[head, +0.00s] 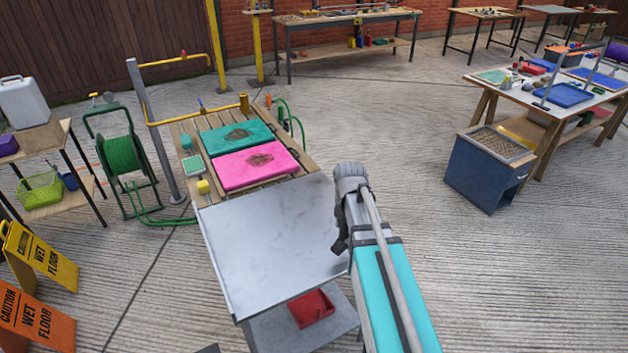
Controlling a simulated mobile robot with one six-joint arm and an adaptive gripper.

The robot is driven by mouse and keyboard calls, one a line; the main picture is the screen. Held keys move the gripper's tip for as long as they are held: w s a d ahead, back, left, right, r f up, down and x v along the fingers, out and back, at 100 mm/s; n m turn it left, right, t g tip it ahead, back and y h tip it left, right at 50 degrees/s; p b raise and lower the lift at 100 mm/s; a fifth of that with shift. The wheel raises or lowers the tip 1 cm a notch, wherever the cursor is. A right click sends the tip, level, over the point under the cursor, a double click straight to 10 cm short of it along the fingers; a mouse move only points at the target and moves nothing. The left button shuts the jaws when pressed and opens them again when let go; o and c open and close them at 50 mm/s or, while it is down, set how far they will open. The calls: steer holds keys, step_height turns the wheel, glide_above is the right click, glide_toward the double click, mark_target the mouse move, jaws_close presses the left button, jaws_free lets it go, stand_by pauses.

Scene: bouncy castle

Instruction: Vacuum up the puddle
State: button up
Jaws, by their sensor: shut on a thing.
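No vacuum and no clear pool of water on the floor can be made out. A dark brown patch (259,160) marks the middle of a pink panel (232,176). A similar dark patch (237,134) marks a teal panel (217,144) just behind it. I cannot tell whether either patch is wet. Both panels lie flat on a slatted wooden table (186,128). My teal arm rises from the bottom, right of centre, its grey joint near the metal table's right edge. My gripper cannot be made out, so what it holds is hidden.
A bare metal table (268,240) stands in front, with a red tray (311,309) below. A green hose reel (122,157) and wet-floor signs (42,256) stand left. A blue bin (485,170) and cluttered workbench (500,82) stand right. Open concrete lies between.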

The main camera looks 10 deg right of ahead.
steer(key=shift+a, duration=0.15)
steer(key=shift+w, duration=0.15)
steer(key=w+a+r+m+p, duration=0.1)
steer(key=w+a, duration=0.1)
steer(key=w, duration=0.7)
steer(key=w+a+r+m+p, duration=0.1)
steer(key=w+a+m, duration=0.1)
steer(key=w, duration=0.7)
steer(key=shift+w+a+r+p, duration=0.35)
steer(key=shift+a+p, duration=0.05)
steer(key=shift+a, duration=0.45)
steer(key=shift+f, duration=0.1)
step_height(320, 180, down, 7)
steer(key=b, duration=0.7)
steer(key=shift+s+d, duration=0.1)
steer(key=shift+s, duration=0.1)
steer(key=shift+s+d, duration=0.35)
steer(key=shift+s, duration=0.3)
steer(key=shift+s+d, duration=0.4)
steer(key=shift+s, duration=0.3)
steer(key=shift+s+d, duration=0.35)
steer(key=shift+s, duration=0.3)
